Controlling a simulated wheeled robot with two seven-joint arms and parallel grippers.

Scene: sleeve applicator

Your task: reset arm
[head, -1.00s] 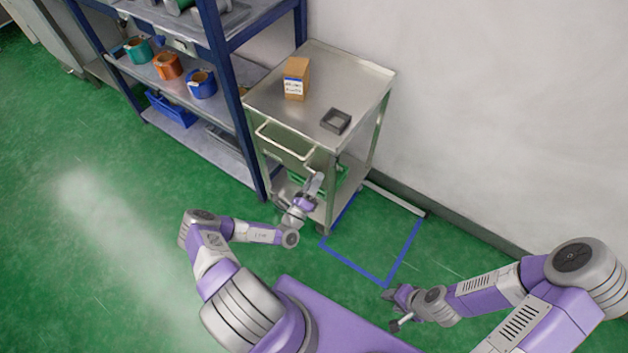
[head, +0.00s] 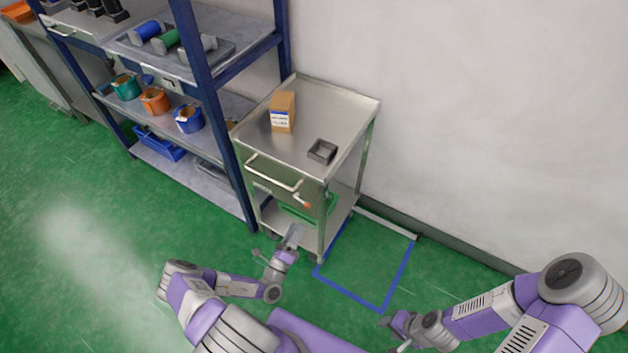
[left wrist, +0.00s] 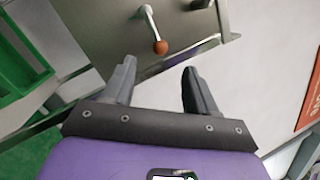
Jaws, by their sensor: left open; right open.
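My left gripper (head: 281,247) is in front of the steel cart's lower part, apart from the cart in the head view. In the left wrist view its two fingers (left wrist: 158,85) are spread with nothing between them. A short lever with an orange-red knob (head: 307,205) is on the cart's front; it also shows in the left wrist view (left wrist: 160,47), beyond the fingertips. My right gripper (head: 392,334) is low at the right, over the green floor, open and holding nothing that I can see.
The steel cart (head: 345,105) carries a cardboard box (head: 283,112) and a small grey tray (head: 322,151). A green bin (left wrist: 22,60) sits on its lower shelf. A blue-framed shelf rack (head: 215,110) stands left of it. Blue floor tape (head: 345,293) marks open floor to the right.

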